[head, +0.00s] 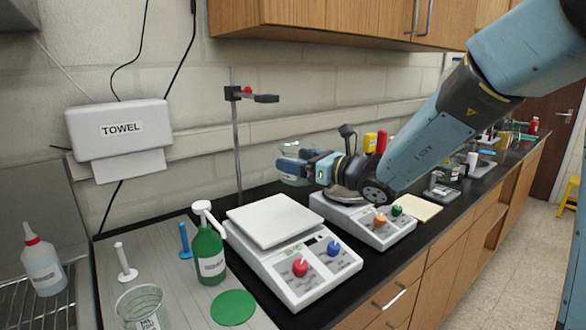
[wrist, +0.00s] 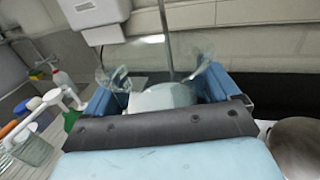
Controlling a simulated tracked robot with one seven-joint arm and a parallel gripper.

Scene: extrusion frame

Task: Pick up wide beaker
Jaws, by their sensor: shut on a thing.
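My gripper (head: 291,163) is at the end of the blue and black arm, above the bench behind the white scale. Its blue fingers are shut on a clear glass beaker (head: 294,181), which looks like the wide beaker. In the wrist view the beaker's glass (wrist: 200,66) shows at both blue fingers, with my gripper (wrist: 160,92) around it. The glass is see-through, so its full outline and base are hard to make out. It appears to be off the bench, but I cannot be sure.
Another clear beaker (head: 144,310) with a label stands at the front left. A green wash bottle (head: 208,252) is beside the white scale (head: 290,245). A second white device (head: 365,222) is under my arm. A metal stand (head: 236,140) rises left of the gripper.

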